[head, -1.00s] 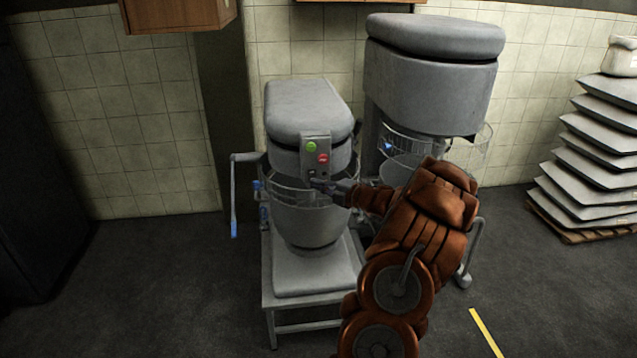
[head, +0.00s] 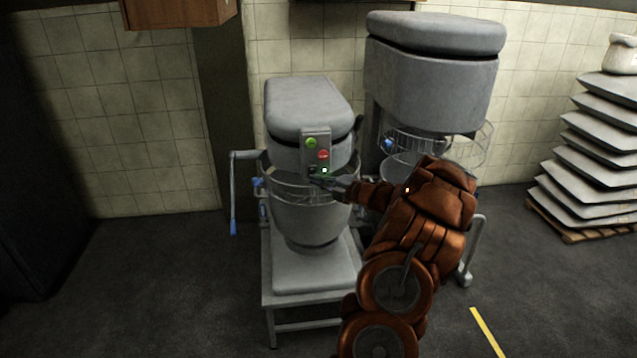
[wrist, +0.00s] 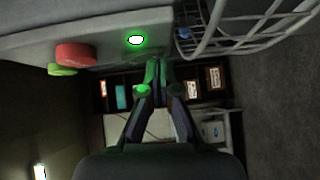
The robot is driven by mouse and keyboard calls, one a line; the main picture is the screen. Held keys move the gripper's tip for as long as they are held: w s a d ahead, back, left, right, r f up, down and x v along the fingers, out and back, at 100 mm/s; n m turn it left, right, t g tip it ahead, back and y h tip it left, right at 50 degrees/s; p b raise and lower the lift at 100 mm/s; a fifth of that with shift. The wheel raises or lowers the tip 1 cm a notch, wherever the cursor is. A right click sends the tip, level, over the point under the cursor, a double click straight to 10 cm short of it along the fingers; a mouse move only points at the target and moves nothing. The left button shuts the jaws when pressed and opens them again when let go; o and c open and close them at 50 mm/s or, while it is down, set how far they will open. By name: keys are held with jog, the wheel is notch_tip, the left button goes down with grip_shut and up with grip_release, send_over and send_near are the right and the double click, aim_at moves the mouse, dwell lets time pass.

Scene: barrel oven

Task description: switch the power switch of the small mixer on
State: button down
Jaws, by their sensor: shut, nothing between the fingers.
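The small mixer (head: 305,110) stands on a low stand, with a control panel on its front. The panel has a green button (head: 311,143), a red button (head: 323,155) and, below them, a power switch (head: 324,171) lit bright green. In the wrist view the lit switch (wrist: 136,40) glows just beyond and slightly left of my fingertips. The red button (wrist: 76,54) and the green button (wrist: 62,70) show to its left. My gripper (head: 316,179) is shut and empty at the panel's lower edge; its closed fingers (wrist: 156,66) catch green light. Contact with the switch cannot be told.
The wire bowl guard (wrist: 250,25) is close by my gripper on the right in the wrist view. A larger mixer (head: 430,90) stands behind to the right. A crank handle (head: 234,195) sticks out on the left. Open floor lies at left.

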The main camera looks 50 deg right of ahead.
jog(key=s+f+b, duration=0.1)
jog(key=s+b, duration=0.4)
jog(key=s, duration=0.8)
jog(key=shift+a+f+b, duration=0.2)
jog(key=shift+a+b, duration=0.15)
jog(key=shift+a, duration=0.1)
